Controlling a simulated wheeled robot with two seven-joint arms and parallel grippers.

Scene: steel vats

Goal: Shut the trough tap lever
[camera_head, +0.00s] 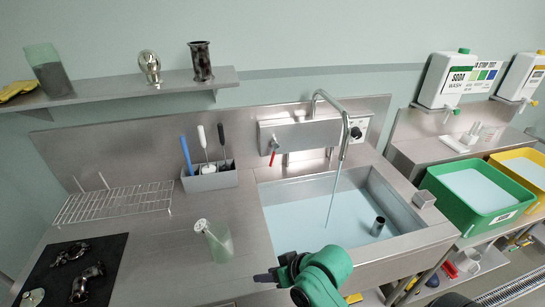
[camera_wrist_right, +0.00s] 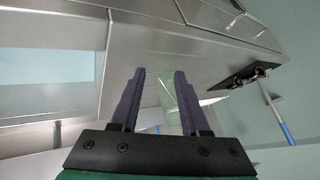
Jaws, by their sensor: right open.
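The trough tap has a steel curved spout (camera_head: 344,112) above the trough (camera_head: 262,222). A thin stream of water (camera_head: 333,200) runs from it into the pale blue water. A red lever (camera_head: 273,157) hangs below the left end of the tap's steel panel, tilted. My right gripper (camera_head: 258,278) is at the counter's front, below and well apart from the lever, touching nothing I can see. In the right wrist view its two dark fingers (camera_wrist_right: 158,78) are spread with nothing held between them; the lever does not show there. My left gripper is out of view.
A greenish clear beaker (camera_head: 220,245) stands on the counter left of the trough; it shows beyond the fingers in the wrist view (camera_wrist_right: 170,100). A brush caddy (camera_head: 210,180) stands behind. A dark cup (camera_head: 377,227) is in the trough. A green tub (camera_head: 470,222) is at right.

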